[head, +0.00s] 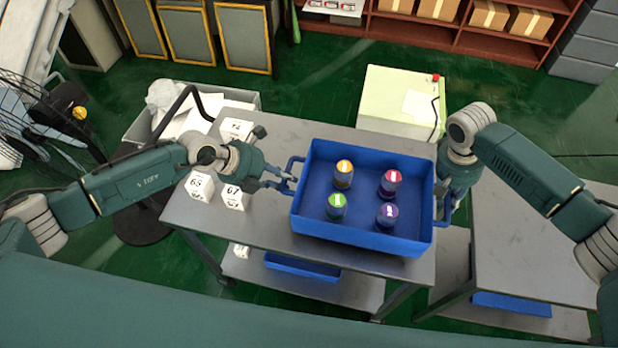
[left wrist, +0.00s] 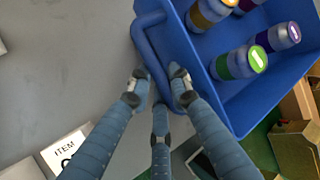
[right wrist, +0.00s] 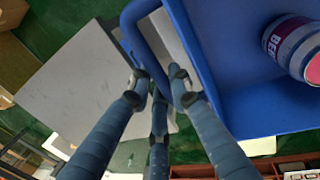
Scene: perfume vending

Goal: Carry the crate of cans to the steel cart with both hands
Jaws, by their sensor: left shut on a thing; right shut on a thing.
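The blue crate (head: 363,233) is at the right end of a grey steel table (head: 265,150); I cannot tell if it rests on it or hangs just above. It holds cans with orange (head: 344,174), red (head: 390,183), green (head: 337,206) and purple (head: 387,215) lids, all upright. My left gripper (head: 287,179) is shut on the crate's left handle, also seen in the left wrist view (left wrist: 150,55). My right gripper (head: 444,200) is shut on the right handle, seen in the right wrist view (right wrist: 148,45). A second steel table (head: 535,225) stands at the right. I cannot tell which is the cart.
A pale green box (head: 400,98) is behind the crate. A gap shows green floor between the tables. Blue trays (head: 302,268) sit on the lower shelves.

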